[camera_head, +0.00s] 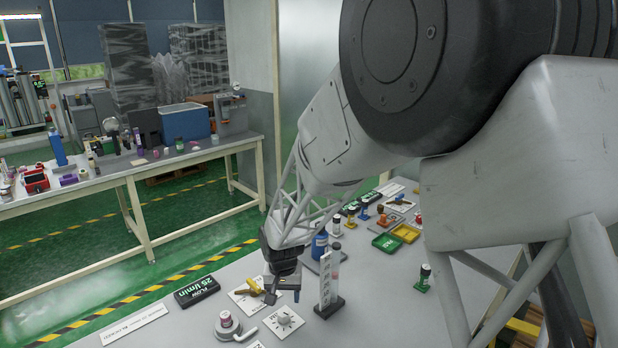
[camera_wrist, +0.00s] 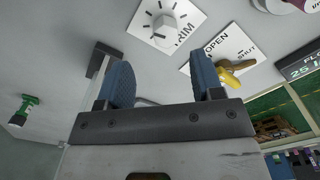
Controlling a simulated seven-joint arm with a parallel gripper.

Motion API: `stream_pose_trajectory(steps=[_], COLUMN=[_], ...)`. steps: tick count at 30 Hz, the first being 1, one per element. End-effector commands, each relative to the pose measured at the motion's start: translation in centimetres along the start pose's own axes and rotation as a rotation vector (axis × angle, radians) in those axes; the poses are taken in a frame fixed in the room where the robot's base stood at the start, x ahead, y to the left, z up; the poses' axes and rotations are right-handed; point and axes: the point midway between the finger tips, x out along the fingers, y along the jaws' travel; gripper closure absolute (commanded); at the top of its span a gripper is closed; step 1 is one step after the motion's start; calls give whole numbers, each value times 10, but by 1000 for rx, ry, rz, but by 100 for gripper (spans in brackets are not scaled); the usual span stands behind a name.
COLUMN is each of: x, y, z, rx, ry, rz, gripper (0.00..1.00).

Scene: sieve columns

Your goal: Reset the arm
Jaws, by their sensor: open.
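My gripper (camera_head: 283,289) hangs over the front part of the grey bench, at the end of my arm, which comes in from the upper right. In the wrist view my gripper (camera_wrist: 163,82) has its two blue-padded fingers spread apart with nothing between them. Beyond the fingers lie a white TRIM dial plate (camera_wrist: 165,28) and an OPEN/SHUT plate with a yellow valve handle (camera_wrist: 240,67). In the head view the yellow handle (camera_head: 254,286) is just left of the gripper, and the dial (camera_head: 285,320) is below it in the picture.
A clear column on a black stand (camera_head: 328,308) stands close right of the gripper. A black flow display (camera_head: 197,291) lies to the left. Another bench (camera_head: 150,170) stands behind the aisle.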

Motion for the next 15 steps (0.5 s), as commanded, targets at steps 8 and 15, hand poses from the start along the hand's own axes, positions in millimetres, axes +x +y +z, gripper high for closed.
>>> stream_pose_trajectory(steps=[8, 15], x=[-47, -101], y=[38, 87], z=[17, 48], rx=[4, 8], ry=[26, 58], rz=[-9, -16], gripper=[39, 39])
